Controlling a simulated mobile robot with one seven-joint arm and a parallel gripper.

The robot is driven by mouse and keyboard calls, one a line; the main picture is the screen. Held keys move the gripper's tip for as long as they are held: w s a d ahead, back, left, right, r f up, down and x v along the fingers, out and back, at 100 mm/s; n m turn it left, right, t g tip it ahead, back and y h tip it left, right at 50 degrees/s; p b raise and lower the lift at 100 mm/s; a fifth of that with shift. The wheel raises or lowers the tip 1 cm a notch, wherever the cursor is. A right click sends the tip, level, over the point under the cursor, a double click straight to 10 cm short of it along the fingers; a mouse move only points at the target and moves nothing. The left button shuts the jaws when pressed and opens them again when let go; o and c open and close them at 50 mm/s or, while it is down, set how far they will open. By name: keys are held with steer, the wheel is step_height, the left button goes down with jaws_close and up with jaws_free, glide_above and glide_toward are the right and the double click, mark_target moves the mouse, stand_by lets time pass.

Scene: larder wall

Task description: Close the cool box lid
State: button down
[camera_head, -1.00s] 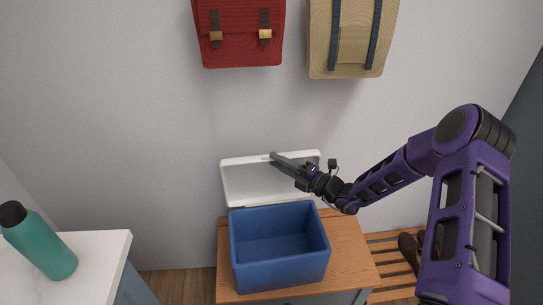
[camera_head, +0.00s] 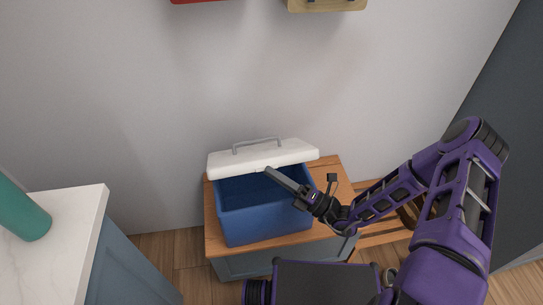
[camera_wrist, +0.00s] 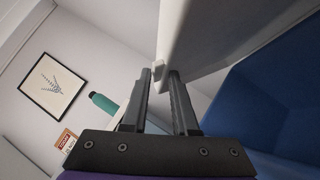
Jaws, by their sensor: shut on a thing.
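The cool box (camera_head: 262,222) is a blue open-topped tub on a small wooden-topped cabinet. Its white lid (camera_head: 232,162), with a grey handle on top, is hinged at the back and stands partly open, tilted over the rear of the tub. My gripper (camera_head: 268,171) is at the lid's front edge, above the tub's opening. In the wrist view my gripper (camera_wrist: 160,72) is shut on a small white tab at the lid's edge. The lid (camera_wrist: 205,40) and blue tub (camera_wrist: 270,100) also show there. The tub's inside is partly hidden by the lid and my gripper.
A white counter (camera_head: 75,225) with a green bottle (camera_head: 22,215) stands at the left. A slatted wooden bench (camera_head: 375,235) is right of the cabinet (camera_head: 210,235).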

steer(key=shift+s+d+f+b, duration=0.15)
steer(key=shift+s+f, duration=0.15)
steer(key=shift+f, duration=0.45)
steer(key=shift+s+d+f+b, duration=0.1)
steer(key=shift+s+f+b, duration=0.15)
steer(key=shift+f, duration=0.45)
steer(key=shift+s+d+f+b, duration=0.1)
steer(key=shift+s+f, duration=0.25)
steer(key=shift+f, duration=0.4)
steer(key=c, duration=0.9)
jaws_free()
steer(key=v, duration=1.7)
steer(key=shift+d, duration=0.2)
